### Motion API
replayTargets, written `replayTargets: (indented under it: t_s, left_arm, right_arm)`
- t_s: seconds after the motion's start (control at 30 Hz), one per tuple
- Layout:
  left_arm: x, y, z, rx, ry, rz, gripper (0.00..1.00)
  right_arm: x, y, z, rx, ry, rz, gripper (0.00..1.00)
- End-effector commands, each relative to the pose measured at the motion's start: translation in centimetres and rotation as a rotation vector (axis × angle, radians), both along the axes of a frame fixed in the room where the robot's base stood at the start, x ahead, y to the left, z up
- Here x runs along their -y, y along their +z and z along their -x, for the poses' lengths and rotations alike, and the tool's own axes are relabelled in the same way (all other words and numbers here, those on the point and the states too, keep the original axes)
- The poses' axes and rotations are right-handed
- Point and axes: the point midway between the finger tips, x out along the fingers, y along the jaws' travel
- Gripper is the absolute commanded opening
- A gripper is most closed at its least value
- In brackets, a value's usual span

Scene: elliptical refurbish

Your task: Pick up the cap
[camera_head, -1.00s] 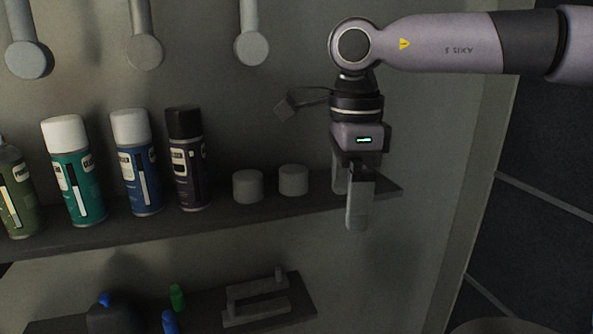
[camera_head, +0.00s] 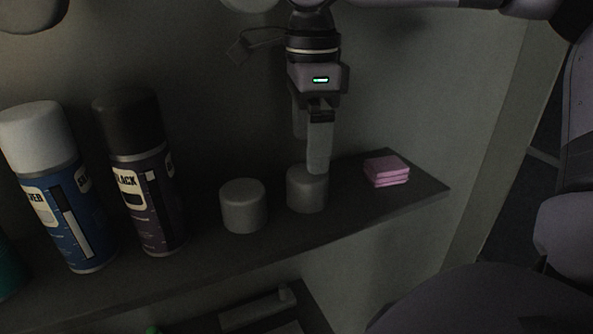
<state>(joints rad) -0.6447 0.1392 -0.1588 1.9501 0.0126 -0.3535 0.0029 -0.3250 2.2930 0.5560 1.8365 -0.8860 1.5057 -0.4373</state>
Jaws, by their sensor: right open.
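Two grey round caps stand on the dark shelf. The left cap (camera_head: 243,206) is fully in view. The right cap (camera_head: 306,193) is partly behind a finger of my right gripper (camera_head: 309,155). My right gripper points down, with its near finger overlapping the top of the right cap in the picture. I cannot tell whether it touches the cap. The jaws are open, and the far finger is partly hidden behind the near one. My left gripper is not in view.
A black-capped spray can (camera_head: 145,185) and a blue can with a white cap (camera_head: 60,195) stand left of the caps. Pink pads (camera_head: 386,172) lie on the shelf (camera_head: 410,195) near its right end. A lower shelf holds a grey object (camera_head: 257,309).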

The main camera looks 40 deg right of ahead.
Motion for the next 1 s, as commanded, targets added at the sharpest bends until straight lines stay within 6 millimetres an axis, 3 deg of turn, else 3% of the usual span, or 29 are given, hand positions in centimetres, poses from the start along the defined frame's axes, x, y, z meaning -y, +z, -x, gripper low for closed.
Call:
replayTargets:
  t_s: [0.5,0.8,0.97,1.0]
  left_arm:
    - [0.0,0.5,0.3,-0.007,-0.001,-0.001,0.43]
    - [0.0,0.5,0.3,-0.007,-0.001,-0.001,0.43]
    - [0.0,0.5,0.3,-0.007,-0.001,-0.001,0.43]
    - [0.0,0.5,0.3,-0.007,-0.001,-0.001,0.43]
  right_arm:
    - [-0.3,-6.4,0.2,-0.004,-0.001,-0.001,0.98]
    - [-0.3,-7.0,0.2,0.0,-0.002,0.0,0.98]
    - [-0.3,-6.9,0.2,0.0,-0.002,0.0,0.47]
    - [-0.3,-6.9,0.2,0.0,-0.002,0.0,0.46]
